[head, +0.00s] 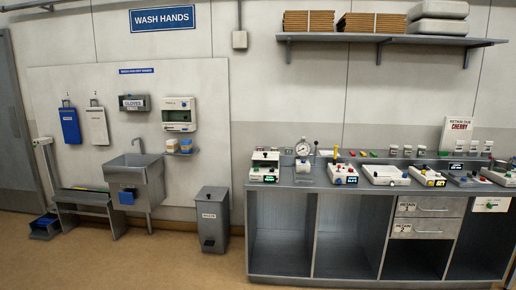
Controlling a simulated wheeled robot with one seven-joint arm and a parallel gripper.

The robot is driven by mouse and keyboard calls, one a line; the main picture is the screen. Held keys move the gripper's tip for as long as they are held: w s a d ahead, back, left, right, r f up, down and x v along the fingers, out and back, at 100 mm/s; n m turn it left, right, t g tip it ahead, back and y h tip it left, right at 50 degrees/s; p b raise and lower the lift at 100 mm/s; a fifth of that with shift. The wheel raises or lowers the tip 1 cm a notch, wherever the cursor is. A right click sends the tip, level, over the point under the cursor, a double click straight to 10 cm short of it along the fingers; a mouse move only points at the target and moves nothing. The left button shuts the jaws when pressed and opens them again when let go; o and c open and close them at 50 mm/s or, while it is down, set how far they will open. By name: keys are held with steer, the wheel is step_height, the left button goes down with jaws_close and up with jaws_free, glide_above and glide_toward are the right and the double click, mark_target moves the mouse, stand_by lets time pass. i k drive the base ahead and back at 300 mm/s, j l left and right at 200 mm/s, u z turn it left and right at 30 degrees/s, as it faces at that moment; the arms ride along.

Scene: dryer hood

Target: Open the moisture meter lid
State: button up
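Several small white and grey instruments stand in a row on the grey bench (300,187) at the right. They include a boxy white unit with a lit display (264,166), a white unit with coloured knobs and a blue display (344,174), a flat white box (385,174), a unit with a yellow display (428,176) and a dark unit with a display (466,179). Their labels are too small to read, so I cannot tell which is the moisture meter or how its lid stands. My gripper is not in view.
A round gauge (302,149) stands on the bench. Open bays and drawers (428,228) are below, and a shelf (390,40) hangs above. A grey bin (212,219), a sink (134,175) and a low bench (85,199) line the left wall. The front floor is clear.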

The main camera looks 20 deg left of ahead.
mark_target(273, 157)
steer(key=i+j+u, duration=0.1)
steer(key=i+j, duration=0.35)
steer(key=i+j+u, duration=0.1)
steer(key=i+j, duration=0.25)
steer(key=i, duration=0.2)
steer(key=i+j+u, duration=0.15)
steer(key=i+j, duration=0.2)
steer(key=i, duration=0.15)
steer(key=i+j+u, duration=0.1)
steer(key=i+j, duration=0.2)
steer(key=i, duration=0.25)
